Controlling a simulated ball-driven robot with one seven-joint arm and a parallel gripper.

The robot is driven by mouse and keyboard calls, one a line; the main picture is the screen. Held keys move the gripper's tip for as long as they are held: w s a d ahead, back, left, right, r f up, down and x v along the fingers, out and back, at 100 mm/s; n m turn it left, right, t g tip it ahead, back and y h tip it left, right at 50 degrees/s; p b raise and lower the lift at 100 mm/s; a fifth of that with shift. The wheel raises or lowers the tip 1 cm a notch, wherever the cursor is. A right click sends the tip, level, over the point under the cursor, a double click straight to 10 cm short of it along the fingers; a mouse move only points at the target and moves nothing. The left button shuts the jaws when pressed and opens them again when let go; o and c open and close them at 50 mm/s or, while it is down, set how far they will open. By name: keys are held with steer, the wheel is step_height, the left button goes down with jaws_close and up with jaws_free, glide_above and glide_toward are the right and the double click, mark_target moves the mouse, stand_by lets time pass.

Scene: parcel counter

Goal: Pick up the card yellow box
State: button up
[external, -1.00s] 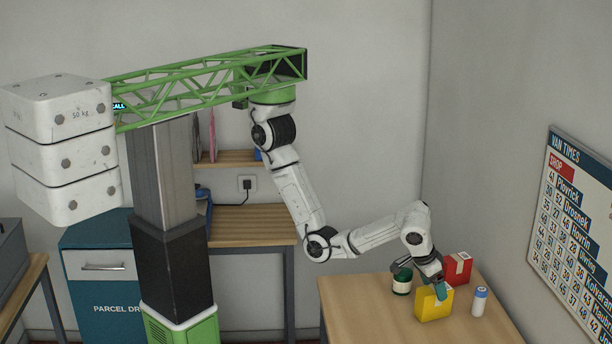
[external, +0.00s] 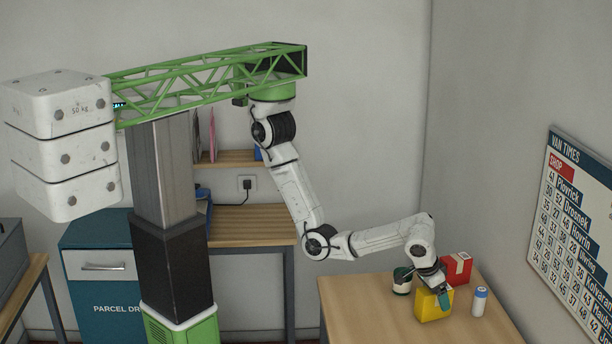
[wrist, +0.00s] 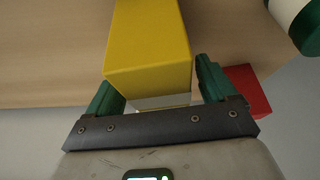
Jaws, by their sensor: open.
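The yellow box (external: 431,307) stands on the wooden table in the external view. In the wrist view the yellow box (wrist: 150,50) reaches from the top edge down to between the fingers. My gripper (external: 443,298) is at the box, with its green fingertips over the box's upper right part. In the wrist view my gripper (wrist: 158,90) is open, with one green finger on each side of the box's near end. I cannot tell whether either finger touches it.
A red box (external: 457,268) stands just behind the yellow box. A dark green jar (external: 402,284) stands behind it to the left, and a white bottle with a blue cap (external: 479,303) to the right. The table's left part (external: 360,305) is clear.

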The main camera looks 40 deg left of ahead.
stand_by(0.3)
steer(key=c, duration=1.2)
steer(key=shift+r, duration=0.1)
steer(key=shift+r, duration=0.3)
step_height(320, 180, up, 2)
steer(key=shift+w+r+b, duration=0.1)
steer(key=shift+r+b, duration=0.15)
steer(key=shift+b, duration=0.45)
steer(key=s+a+r+p, duration=0.1)
steer(key=r, duration=0.1)
steer(key=s+a+r+p, duration=0.1)
steer(key=r, duration=0.1)
steer(key=s+a+r+p, duration=0.1)
steer(key=a+r+p, duration=0.1)
steer(key=r, duration=0.1)
steer(key=shift+s, duration=0.1)
steer(key=shift+s+a+r+p, duration=0.5)
steer(key=shift+s+a, duration=0.35)
steer(key=shift+a, duration=0.35)
steer(key=shift+s+a+r+p, duration=0.55)
steer(key=shift+s+a, duration=0.35)
steer(key=shift+a, duration=0.35)
steer(key=shift+s+a+r+p, duration=0.5)
steer(key=shift+s+a, duration=0.35)
steer(key=shift+a, duration=0.35)
